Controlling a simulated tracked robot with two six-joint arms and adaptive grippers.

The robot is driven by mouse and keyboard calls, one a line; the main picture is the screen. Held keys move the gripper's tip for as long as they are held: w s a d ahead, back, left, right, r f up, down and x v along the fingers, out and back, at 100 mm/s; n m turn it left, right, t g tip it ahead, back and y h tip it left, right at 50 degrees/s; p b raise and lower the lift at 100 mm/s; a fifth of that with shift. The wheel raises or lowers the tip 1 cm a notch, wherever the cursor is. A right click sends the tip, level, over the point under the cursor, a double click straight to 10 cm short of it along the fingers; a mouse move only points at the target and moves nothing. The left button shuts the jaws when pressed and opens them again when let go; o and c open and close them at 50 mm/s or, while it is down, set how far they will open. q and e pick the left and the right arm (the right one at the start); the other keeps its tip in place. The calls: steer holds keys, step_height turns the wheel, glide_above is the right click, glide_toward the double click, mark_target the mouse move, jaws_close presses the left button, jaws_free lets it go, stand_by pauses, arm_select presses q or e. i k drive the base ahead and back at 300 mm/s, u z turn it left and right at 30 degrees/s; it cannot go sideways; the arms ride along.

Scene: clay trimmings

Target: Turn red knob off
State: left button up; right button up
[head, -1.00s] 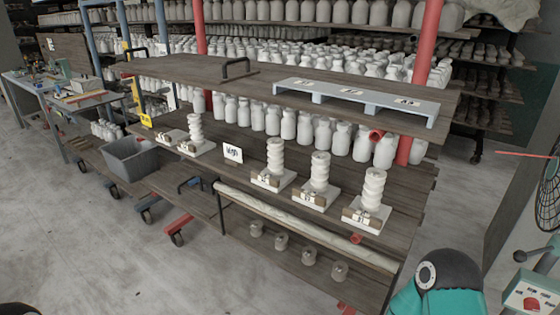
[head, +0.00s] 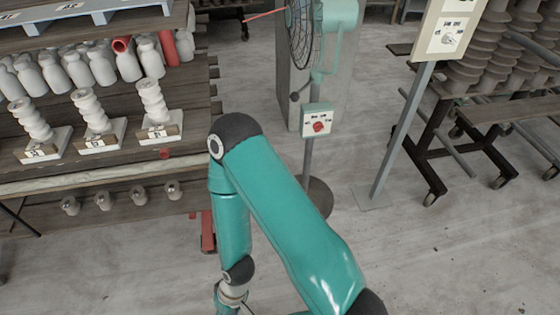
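Small labels show above the knob, too small to read. My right arm stands in front of the post's left side and bends down towards the bottom of the head view. Its gripper is cut off or hidden at the bottom edge, so its fingers do not show. The arm is apart from the knob in the picture. My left gripper does not show.
A shelf with white jars (head: 75,68) and stacked white insulators (head: 92,110) fills the left. A sign on a post (head: 398,135) stands right, near a wheeled rack (head: 470,112). Grey floor (head: 430,250) is open at lower right.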

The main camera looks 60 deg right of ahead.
mark_target(317, 127)
steer(key=u, duration=1.1)
steer(key=i, duration=0.15)
steer(key=u, duration=3.1)
steer(key=i, duration=0.6)
steer(key=u, duration=5.65)
steer(key=i, duration=0.55)
